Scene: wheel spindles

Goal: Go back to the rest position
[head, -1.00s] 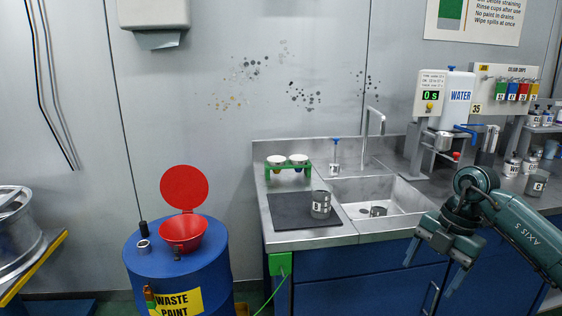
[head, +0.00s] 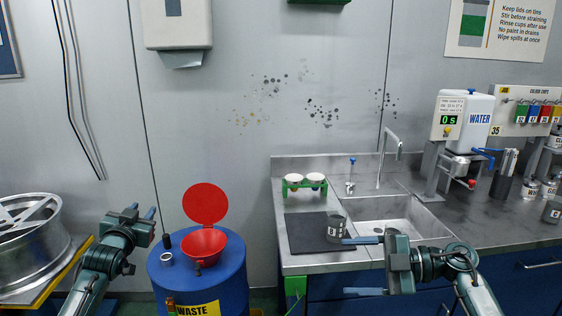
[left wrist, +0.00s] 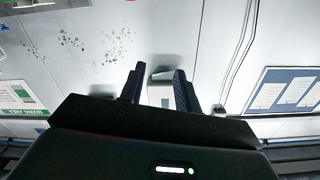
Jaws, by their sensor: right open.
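My left gripper (head: 144,212) is raised at the left in the head view, between the wheel and the blue drum. In the left wrist view my left gripper (left wrist: 158,88) has its two dark fingers apart with nothing between them, facing the wall. My right gripper (head: 355,266) is in front of the sink counter, its blue fingers spread one above the other and empty. The upper finger overlaps the lower edge of a grey cup (head: 336,232) in the picture; I cannot tell whether they touch.
A blue waste-paint drum (head: 190,280) with a red funnel (head: 204,243) stands between my arms. A metal wheel (head: 28,245) is at the far left. The steel counter (head: 350,262) holds a dark mat (head: 305,235), sink and water dispenser (head: 466,120).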

